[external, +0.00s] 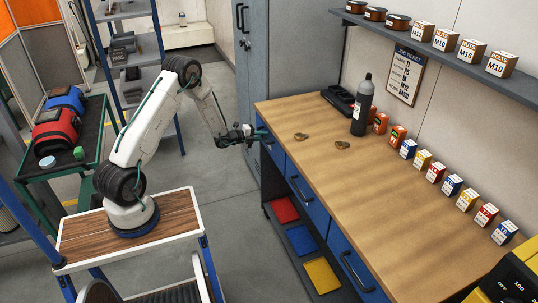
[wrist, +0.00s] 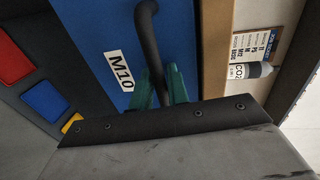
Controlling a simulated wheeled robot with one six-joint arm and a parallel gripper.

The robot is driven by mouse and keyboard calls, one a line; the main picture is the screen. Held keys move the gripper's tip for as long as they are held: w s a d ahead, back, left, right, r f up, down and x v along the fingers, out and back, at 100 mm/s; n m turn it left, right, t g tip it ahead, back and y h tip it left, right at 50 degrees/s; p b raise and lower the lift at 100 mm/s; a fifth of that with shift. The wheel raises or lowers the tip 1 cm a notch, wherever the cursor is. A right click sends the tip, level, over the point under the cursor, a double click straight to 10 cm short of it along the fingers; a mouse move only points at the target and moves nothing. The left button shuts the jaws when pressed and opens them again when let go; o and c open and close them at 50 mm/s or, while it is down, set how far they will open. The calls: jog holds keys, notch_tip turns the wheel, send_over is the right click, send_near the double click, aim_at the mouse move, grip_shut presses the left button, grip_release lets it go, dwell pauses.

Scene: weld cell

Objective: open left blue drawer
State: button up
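The left blue drawer (external: 275,152) is at the far left end of the workbench, and its front looks flush with the bench. In the wrist view its blue front (wrist: 95,25) carries a white M10 label (wrist: 120,71). Its black bar handle (wrist: 148,25) runs down between the green fingers of my gripper (wrist: 160,85). The fingers sit close on both sides of the bar, with little or no gap visible. In the external view my gripper (external: 252,134) is at the drawer front, by the handle.
More blue drawers (external: 307,190) with black handles line the bench (external: 345,185). Red, blue and yellow bins (external: 285,210) sit on a low shelf beneath. A grey cabinet (external: 275,60) stands just beyond the drawer. The floor (external: 225,210) before the bench is clear.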

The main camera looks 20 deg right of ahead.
grip_shut()
jog(key=shift+a, duration=0.1)
jog(key=f+v, duration=0.3)
jog(key=v, duration=1.2)
jog(key=a+f+v, duration=0.1)
jog(key=f+v, duration=0.2)
jog(key=v, duration=1.3)
jog(key=shift+a+f, duration=0.2)
jog(key=shift+a, duration=0.2)
grip_release()
